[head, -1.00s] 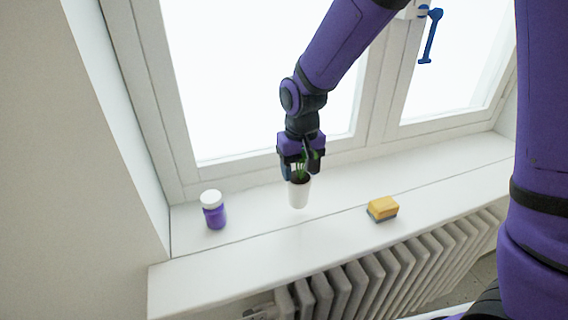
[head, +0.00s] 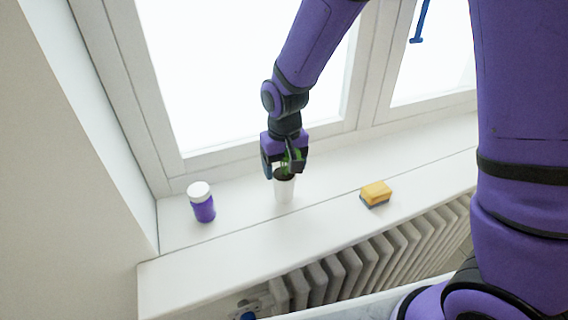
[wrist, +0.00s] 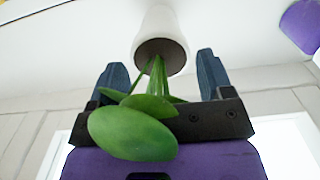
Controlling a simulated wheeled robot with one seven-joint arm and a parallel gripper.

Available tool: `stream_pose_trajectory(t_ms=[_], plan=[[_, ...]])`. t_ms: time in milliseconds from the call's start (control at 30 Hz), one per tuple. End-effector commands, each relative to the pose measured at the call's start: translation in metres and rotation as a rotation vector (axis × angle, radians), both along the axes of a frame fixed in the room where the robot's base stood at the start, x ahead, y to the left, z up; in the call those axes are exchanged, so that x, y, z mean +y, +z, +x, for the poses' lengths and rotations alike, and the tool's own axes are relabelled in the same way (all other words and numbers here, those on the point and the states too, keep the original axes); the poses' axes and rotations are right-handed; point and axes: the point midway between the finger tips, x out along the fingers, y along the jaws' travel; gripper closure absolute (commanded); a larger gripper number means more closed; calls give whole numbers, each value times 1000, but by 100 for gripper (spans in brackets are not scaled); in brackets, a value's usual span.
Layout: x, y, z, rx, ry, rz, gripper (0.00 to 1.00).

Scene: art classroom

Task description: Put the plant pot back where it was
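The plant pot (head: 284,190) is a small white pot with dark soil and green leaves. It appears upright on the white windowsill, between the bottle and the sponge. My gripper (head: 285,166) is directly above it, pointing down, with the plant's leaves between its fingers. In the wrist view the pot (wrist: 160,28) lies just beyond the fingertips, and its stems and leaves (wrist: 135,132) reach back to the palm. The fingers (wrist: 163,78) are spread, with a visible gap on both sides of the pot's rim.
A purple bottle with a white lid (head: 203,205) stands left of the pot. A yellow sponge with a dark base (head: 376,193) lies to its right near the sill's front. The windowsill (head: 240,245) is otherwise clear. The window is behind, and a radiator (head: 350,265) is below.

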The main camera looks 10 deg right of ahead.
Motion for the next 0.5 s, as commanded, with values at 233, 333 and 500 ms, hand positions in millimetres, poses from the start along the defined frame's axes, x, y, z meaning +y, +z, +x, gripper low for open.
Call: stream_pose_trajectory(t_ms=[233,333,500], plan=[[0,0,0,0,0,0,17],[0,2,0,-1,0,0,17],[0,18,1,-4,0,2,17]])
